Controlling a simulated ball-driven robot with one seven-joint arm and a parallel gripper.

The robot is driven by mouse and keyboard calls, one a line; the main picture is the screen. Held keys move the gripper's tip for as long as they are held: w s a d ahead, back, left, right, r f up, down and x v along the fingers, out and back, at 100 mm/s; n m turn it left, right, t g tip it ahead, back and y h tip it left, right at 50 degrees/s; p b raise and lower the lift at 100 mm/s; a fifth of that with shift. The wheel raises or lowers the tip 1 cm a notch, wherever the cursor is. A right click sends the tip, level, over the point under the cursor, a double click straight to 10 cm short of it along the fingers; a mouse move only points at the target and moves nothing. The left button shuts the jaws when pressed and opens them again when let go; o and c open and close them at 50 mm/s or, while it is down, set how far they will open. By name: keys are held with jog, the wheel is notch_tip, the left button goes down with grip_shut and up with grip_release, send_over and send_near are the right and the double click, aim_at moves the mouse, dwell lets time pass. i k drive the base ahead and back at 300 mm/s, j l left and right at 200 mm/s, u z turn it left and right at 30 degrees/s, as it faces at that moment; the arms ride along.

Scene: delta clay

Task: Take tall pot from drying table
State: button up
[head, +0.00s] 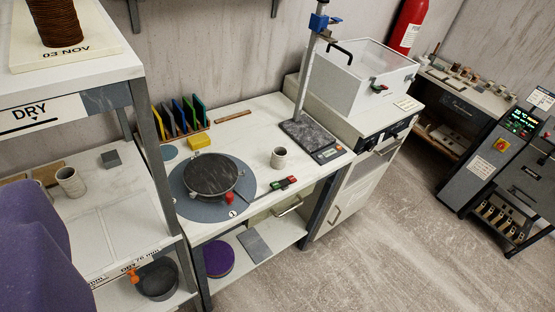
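A rack (105,75) with a "DRY" label stands at the left edge. On its top a brown ridged pot (55,22) stands upright on a pale board (95,45) marked "03 NOV". The pot's upper end is cut off by the frame, so its full height cannot be told. A small grey-beige cup (70,182) stands on the rack's lower surface. No gripper fingers show in this view.
A worktable (250,115) right of the rack holds a round dark wheel (211,174), a small cup (278,157), colored upright panels (182,115) and a scale with a stand (318,137). A white box unit (365,75) stands beyond. Open floor (390,235) lies at front right.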

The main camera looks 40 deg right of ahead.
aim_at(279, 158)
jog(key=i+l+z, duration=0.25)
jog(key=i+l, duration=0.65)
jog(key=l, duration=0.25)
jog(key=i+l+z, duration=0.3)
jog(key=i+l, duration=0.65)
